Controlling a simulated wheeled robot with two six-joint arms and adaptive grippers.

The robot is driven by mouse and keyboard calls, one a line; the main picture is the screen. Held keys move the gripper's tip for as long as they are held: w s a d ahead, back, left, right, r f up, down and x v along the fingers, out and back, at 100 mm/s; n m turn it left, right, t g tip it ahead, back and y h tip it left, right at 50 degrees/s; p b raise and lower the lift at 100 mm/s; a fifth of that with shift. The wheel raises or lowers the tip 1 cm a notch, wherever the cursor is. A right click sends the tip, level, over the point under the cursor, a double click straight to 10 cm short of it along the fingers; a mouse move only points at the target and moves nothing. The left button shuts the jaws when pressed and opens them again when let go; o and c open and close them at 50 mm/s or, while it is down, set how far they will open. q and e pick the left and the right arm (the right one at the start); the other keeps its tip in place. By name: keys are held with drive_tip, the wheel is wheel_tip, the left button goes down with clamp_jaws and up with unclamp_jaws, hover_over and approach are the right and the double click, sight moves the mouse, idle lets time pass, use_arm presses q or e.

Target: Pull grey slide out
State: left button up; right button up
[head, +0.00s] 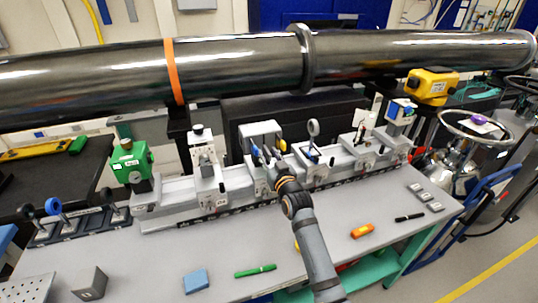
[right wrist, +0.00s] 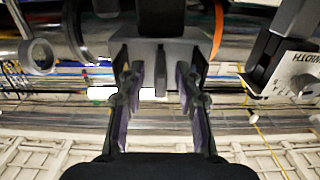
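A light grey block (head: 259,130) stands on the long rail (head: 170,203) in the middle of the bench, and I take it to hold the grey slide. In the right wrist view a grey block (right wrist: 185,46) fills the top centre. A narrow grey tab (right wrist: 160,72) on it shows between my fingers. My right gripper (head: 269,158) is at the front of the block. In the right wrist view, its fingers (right wrist: 158,88) are spread on both sides of the tab, with gaps visible. Whether the tips touch the block is unclear. My left gripper is not in view.
A dark beam pipe (head: 235,66) crosses above the rail. A white mount (head: 204,155) and a lens holder (head: 313,135) flank the block. A green device (head: 130,163) is at left. A green pen (head: 255,271), blue block (head: 196,281) and orange item (head: 362,231) lie in front.

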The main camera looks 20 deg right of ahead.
drive_tip(key=shift+c, duration=0.3)
clamp_jaws()
